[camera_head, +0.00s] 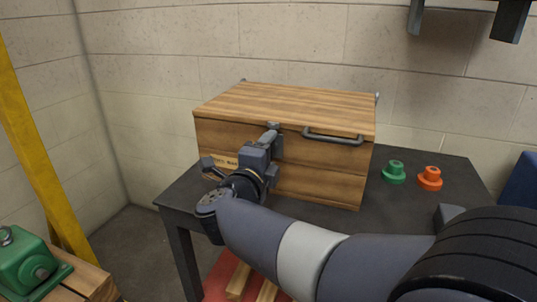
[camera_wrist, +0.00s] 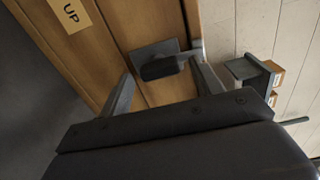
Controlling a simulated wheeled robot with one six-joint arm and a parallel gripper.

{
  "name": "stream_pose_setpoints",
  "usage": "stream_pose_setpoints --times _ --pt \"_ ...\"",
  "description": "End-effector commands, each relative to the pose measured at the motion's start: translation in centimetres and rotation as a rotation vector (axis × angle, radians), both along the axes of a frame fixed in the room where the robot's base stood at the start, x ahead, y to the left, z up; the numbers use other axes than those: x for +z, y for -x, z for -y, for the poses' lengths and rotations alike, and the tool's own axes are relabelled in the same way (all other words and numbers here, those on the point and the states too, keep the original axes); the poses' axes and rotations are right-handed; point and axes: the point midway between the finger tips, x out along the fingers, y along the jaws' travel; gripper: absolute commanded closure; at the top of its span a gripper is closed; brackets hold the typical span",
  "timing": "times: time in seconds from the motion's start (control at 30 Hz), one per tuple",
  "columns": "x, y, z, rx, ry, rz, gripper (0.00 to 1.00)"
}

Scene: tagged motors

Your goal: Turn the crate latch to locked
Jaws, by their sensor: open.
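The wooden crate (camera_head: 320,188) stands on the dark table with its striped lid (camera_head: 290,105) down. Its dark crate latch (camera_wrist: 160,64) is a plate with a rounded lever or knob on the front face, near the lid edge. In the head view my gripper (camera_head: 270,140) covers most of the latch. In the wrist view my gripper (camera_wrist: 164,84) is open, with one finger on each side of the latch and a gap visible. Contact with the latch cannot be told. Which position the latch is turned to is unclear.
A dark handle (camera_head: 333,137) sticks out from the crate's front, right of my gripper. A green part (camera_head: 394,172) and an orange part (camera_head: 430,178) stand on the table (camera_head: 457,173) right of the crate. A green motor (camera_head: 28,262) sits lower left, near a yellow post (camera_head: 38,150).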

Motion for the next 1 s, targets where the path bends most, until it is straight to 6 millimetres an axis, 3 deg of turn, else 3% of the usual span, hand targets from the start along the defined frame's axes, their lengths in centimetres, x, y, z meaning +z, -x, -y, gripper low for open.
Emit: stream_pose_setpoints --times 0.27,0.73,1.0 --pt "0.1 0.5 -0.2 0.001 0.000 0.001 0.38" --pt "0.2 7.9 -3.0 0.005 0.001 0.000 0.38" --pt "0.0 10.0 -3.7 0.001 0.001 0.000 0.38"
